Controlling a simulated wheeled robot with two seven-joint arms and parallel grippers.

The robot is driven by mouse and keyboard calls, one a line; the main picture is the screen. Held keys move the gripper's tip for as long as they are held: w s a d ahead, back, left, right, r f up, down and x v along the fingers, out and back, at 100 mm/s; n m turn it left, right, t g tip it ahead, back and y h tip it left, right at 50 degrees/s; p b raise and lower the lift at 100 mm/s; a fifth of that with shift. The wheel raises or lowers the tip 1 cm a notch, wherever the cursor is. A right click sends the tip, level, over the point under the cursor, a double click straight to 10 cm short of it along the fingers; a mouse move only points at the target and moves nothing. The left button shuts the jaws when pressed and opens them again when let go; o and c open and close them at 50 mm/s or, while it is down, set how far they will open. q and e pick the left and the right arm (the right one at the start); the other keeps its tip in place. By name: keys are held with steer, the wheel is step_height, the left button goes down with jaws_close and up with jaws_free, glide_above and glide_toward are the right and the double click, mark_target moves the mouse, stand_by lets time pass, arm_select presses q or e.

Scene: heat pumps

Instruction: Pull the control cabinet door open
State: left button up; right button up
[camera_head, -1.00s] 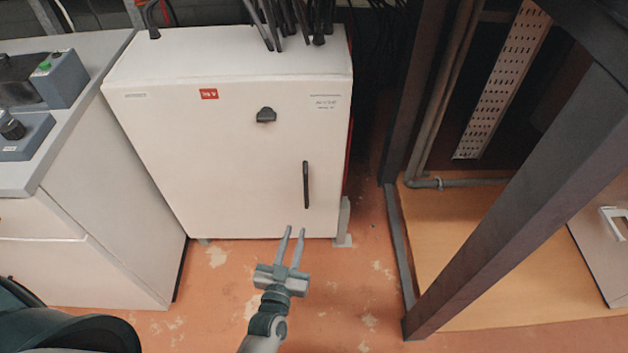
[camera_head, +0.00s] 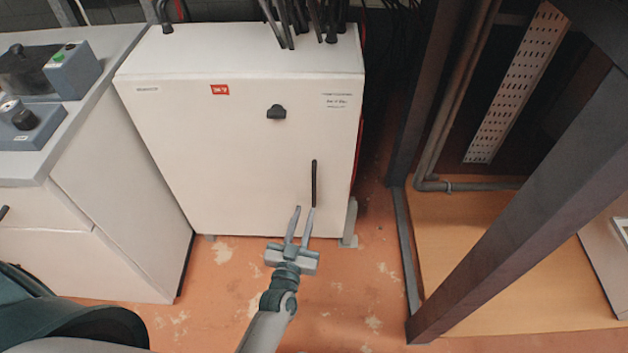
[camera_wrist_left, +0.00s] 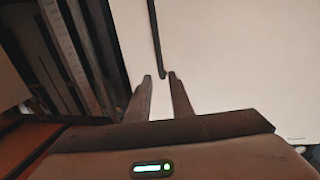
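The white control cabinet (camera_head: 235,160) stands on the floor with its door shut. A black vertical bar handle (camera_head: 314,183) is low on the right side of its front, with a black knob (camera_head: 276,112) higher up. My left gripper (camera_head: 303,209) is open and empty, its fingertips close to the handle's lower end. In the left wrist view the two fingertips (camera_wrist_left: 160,77) are apart, with the dark handle (camera_wrist_left: 157,40) running up just beyond them. I cannot tell whether they touch it. My right gripper is not in view.
A white counter (camera_head: 130,190) with blue-grey devices (camera_head: 72,72) stands left of the cabinet. A dark metal frame post (camera_head: 500,215) rises at the right, with a perforated strip (camera_head: 518,80) behind it. Cables (camera_head: 305,18) enter the cabinet top. Orange floor is free in front.

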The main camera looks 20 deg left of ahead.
mark_target(313, 183)
arm_select(q)
steer(key=w, duration=0.8)
steer(key=w+a+b, duration=0.1)
steer(key=w, duration=0.4)
jaws_close()
